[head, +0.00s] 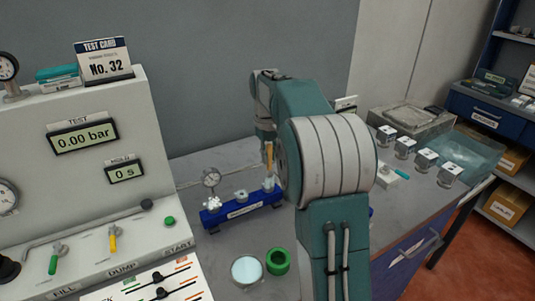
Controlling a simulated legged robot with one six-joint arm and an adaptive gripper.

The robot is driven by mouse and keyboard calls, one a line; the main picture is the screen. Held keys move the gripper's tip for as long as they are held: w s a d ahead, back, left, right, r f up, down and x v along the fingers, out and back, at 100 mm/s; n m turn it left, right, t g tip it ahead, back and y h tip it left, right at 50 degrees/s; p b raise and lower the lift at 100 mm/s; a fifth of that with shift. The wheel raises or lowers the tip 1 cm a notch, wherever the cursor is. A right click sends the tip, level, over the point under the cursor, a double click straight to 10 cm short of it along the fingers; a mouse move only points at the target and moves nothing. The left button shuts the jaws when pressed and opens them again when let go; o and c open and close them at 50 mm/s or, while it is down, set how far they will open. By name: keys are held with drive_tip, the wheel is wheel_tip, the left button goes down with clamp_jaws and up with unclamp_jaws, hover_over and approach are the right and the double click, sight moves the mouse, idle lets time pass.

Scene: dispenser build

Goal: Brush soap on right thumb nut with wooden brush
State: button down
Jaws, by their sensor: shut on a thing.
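My gripper (266,138) is shut on the wooden brush (269,156), partly hidden behind my own arm. The brush hangs upright over the right end of the blue block (238,213). Its lower end is at the right fitting (268,184), which appears to be the right thumb nut; I cannot tell whether they touch. A middle fitting (241,196) and a white winged nut (214,203) are further left on the block. A round dish with pale liquid (246,269), perhaps the soap, stands in front of the block.
A green ring (278,261) is beside the dish. A small gauge (211,179) rises behind the block. The test console (80,190) fills the left. Several metal cubes (405,146), a grey tray (411,120) and a clear bin (470,155) stand right of my arm.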

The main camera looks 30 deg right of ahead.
drive_tip(key=shift+w, duration=0.55)
drive_tip(key=shift+s, duration=0.15)
drive_tip(key=shift+s, duration=0.45)
drive_tip(key=shift+w, duration=0.1)
drive_tip(key=shift+w, duration=0.5)
drive_tip(key=shift+s, duration=0.6)
drive_tip(key=shift+w+f, duration=0.1)
drive_tip(key=shift+w, duration=0.05)
